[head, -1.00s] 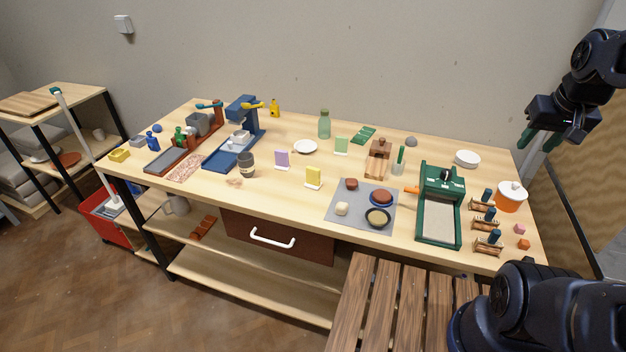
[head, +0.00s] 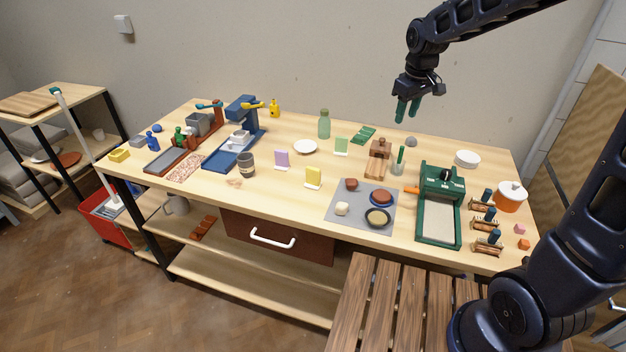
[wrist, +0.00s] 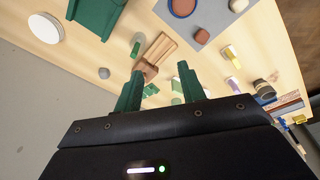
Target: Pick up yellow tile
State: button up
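The yellow tile (head: 313,176) stands upright in a small white stand near the front middle of the workbench. It also shows in the wrist view (wrist: 231,52), to the right of my fingers. My gripper (head: 408,110) hangs in the air above the back right part of the bench, well above and to the right of the tile. In the wrist view my gripper (wrist: 160,80) has its two green fingers apart with nothing held between them.
A purple tile (head: 282,158) and a green tile (head: 341,145) stand nearby in similar stands. A grey mat (head: 337,213) with small items lies to the right of the yellow tile. A dark cup (head: 247,164) stands to its left. Bare wood surrounds the tile's stand.

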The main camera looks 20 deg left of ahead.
jog(key=s+a+f+n, duration=0.1)
jog(key=a+f, duration=0.3)
jog(key=a, duration=0.4)
jog(key=s+a+f+n+g, duration=0.1)
jog(key=s+a+f+n, duration=0.1)
jog(key=a+f, duration=0.3)
jog(key=s+a+f+n, duration=0.2)
jog(key=a+f, duration=0.3)
jog(key=a, duration=0.7)
jog(key=shift+f+n+g+h, duration=0.2)
jog(key=shift+n+g+h, duration=0.15)
jog(key=shift+n, duration=0.25)
send_over(313, 184)
jog(key=w, duration=0.1)
notch_tip(313, 184, down, 6)
jog(key=shift+w+r, duration=0.15)
jog(key=shift+s+a+f, duration=0.1)
jog(key=shift+s+f, duration=0.05)
jog(key=shift+f, duration=1.15)
jog(key=shift+s+a+f, duration=0.1)
jog(key=shift+f, duration=1.15)
grip_shut()
